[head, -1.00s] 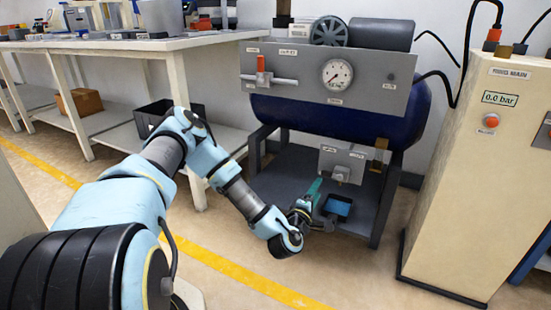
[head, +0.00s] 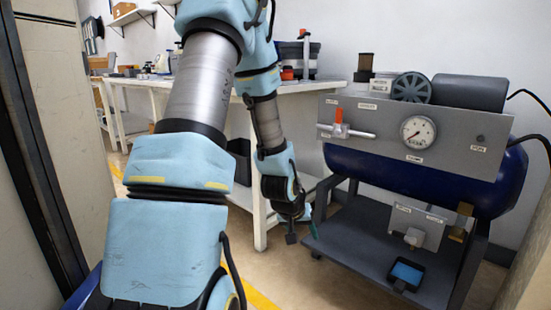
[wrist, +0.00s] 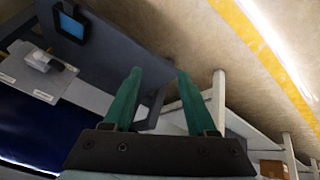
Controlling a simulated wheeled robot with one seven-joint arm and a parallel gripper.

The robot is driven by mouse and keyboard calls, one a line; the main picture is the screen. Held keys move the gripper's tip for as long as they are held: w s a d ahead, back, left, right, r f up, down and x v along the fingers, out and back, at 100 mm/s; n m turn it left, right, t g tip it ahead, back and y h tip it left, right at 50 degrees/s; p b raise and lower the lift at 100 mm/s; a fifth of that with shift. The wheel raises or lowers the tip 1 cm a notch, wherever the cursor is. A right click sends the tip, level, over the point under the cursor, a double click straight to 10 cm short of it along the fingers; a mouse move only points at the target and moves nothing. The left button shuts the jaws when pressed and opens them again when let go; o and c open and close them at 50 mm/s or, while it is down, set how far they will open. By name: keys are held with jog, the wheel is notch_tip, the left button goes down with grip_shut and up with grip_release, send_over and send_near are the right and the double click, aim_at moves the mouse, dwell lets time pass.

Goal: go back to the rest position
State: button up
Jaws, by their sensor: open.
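My gripper (wrist: 155,88) shows in the wrist view with its two green fingers spread apart and nothing between them. In the head view my gripper (head: 302,232) hangs low at the end of my arm, left of the compressor stand. It is partly hidden there by my wrist. Past the fingers in the wrist view are the stand's leg, a white table leg and the floor.
The compressor's blue tank (head: 350,165) sits behind a grey panel with a gauge (head: 419,132) and a red-handled valve (head: 339,122). A white workbench (head: 320,87) stands behind my arm.

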jog(key=s+a+r+n+g+y, duration=0.1)
jog(key=s+a+r+g+y, duration=0.2)
jog(key=s+a+r, duration=1)
notch_tip(320, 180, up, 36)
jog(key=a+p, duration=0.1)
jog(key=p, duration=3.6)
jog(key=shift+w+a+p, duration=0.25)
jog(key=shift+p, duration=0.15)
